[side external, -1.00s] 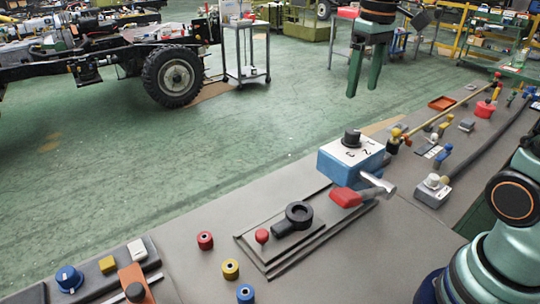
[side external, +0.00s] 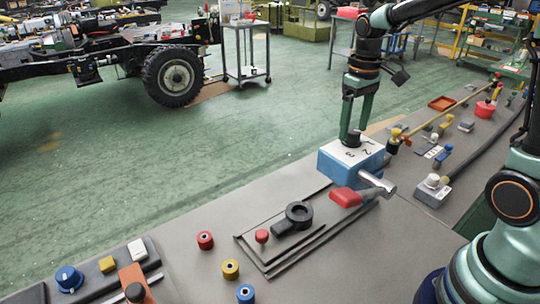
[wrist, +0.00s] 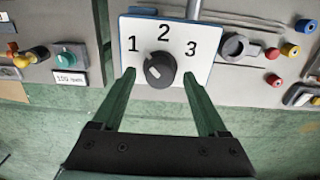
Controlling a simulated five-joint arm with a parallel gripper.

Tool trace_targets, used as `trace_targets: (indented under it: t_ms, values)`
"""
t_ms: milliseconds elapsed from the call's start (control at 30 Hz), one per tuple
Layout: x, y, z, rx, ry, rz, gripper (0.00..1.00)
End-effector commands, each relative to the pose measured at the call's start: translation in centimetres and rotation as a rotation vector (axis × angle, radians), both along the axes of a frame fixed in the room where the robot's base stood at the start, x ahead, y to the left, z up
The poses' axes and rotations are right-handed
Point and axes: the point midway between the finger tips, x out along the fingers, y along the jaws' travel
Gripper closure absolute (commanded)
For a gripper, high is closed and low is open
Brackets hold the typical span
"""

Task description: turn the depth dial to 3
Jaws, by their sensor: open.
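The depth dial is a black round knob (wrist: 160,70) on the white top face of a blue box (side external: 350,162). The face (wrist: 205,65) carries the numbers 1, 2 and 3 in an arc around the knob. A pale mark shows on the left part of the knob; I cannot tell surely which number it points to. My gripper (wrist: 160,79) is open, with one green finger on each side of the knob and gaps between. In the side external view my gripper (side external: 354,132) points down over the box, and its fingers partly hide the knob.
A black ring-ended part (side external: 299,213) and a red knob (side external: 262,236) sit on a plate nearby. A box with a green button (wrist: 68,56) stands left of the dial in the wrist view.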

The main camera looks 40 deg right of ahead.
Motion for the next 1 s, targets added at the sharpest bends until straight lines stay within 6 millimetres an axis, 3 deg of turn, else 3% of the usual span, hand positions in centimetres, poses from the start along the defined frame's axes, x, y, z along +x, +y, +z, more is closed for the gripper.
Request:
trace_targets:
  t_ms: [400, 467, 600, 1000]
  values:
    - [-0.01, 0.0, -0.94, 0.0, 0.0, 0.0, 0.24]
    - [-0.01, 0.0, -0.93, 0.0, 0.0, 0.0, 0.43]
    - [-0.01, 0.0, -0.91, 0.0, 0.0, 0.0, 0.97]
    - [-0.01, 0.0, -0.87, 0.0, 0.0, -0.058, 1.0]
